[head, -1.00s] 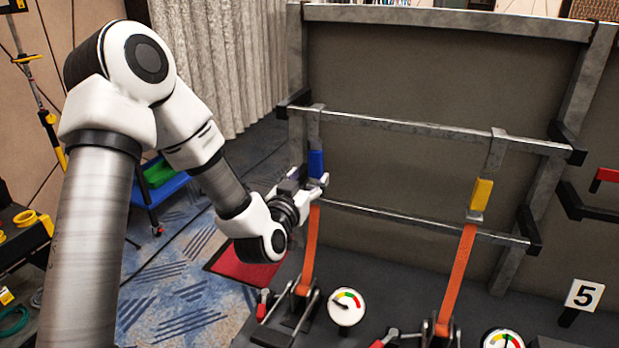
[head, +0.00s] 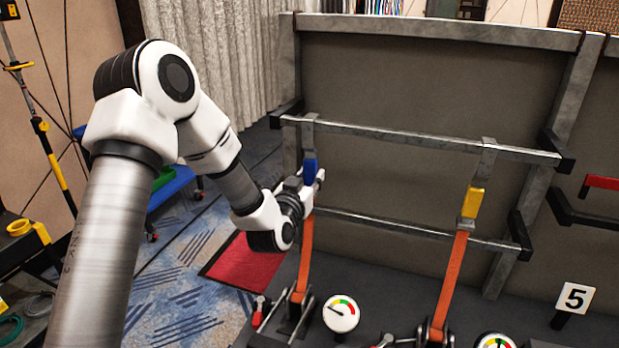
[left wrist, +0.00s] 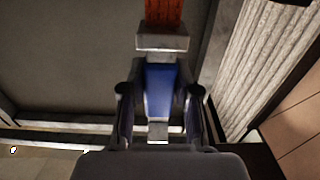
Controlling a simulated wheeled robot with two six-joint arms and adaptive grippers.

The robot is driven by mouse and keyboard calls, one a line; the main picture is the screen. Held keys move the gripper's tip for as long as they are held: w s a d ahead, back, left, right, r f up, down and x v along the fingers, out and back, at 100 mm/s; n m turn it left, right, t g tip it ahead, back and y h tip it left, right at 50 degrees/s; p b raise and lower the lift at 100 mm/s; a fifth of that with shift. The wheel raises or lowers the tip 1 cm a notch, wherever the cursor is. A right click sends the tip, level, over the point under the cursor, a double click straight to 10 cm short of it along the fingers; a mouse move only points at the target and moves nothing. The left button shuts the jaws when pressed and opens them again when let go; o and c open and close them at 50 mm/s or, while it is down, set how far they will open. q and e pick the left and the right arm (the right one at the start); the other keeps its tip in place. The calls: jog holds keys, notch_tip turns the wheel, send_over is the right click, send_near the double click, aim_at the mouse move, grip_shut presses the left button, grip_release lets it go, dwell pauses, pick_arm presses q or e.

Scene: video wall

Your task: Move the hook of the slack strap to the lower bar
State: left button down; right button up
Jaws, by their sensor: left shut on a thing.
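The left orange strap (head: 304,262) runs up from a ratchet on the dark bench to a metal hook (head: 309,130) with a blue grip (head: 310,168). The hook sits at the upper bar (head: 400,137); the lower bar (head: 400,227) runs below it. My left gripper (head: 316,181) is shut on the blue grip, its fingers on both sides of the grip (left wrist: 160,90) in the left wrist view. The hook's tip is mostly hidden there. The left gauge (head: 341,313) has its needle left of the coloured bands. My right gripper is not in view.
A second orange strap (head: 454,275) with a yellow grip (head: 473,203) hangs from the upper bar at right. A second gauge (head: 496,341) is cut off below it. A number 5 sign (head: 573,302) stands on the bench. The space between the straps is clear.

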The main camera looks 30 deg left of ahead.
aim_at(309, 167)
pick_arm(q)
jog(key=shift+r+p, duration=1.15)
jog(key=shift+r, duration=0.4)
jog(key=v, duration=0.7)
jog(key=shift+s+b, duration=0.25)
jog(key=shift+b, duration=0.15)
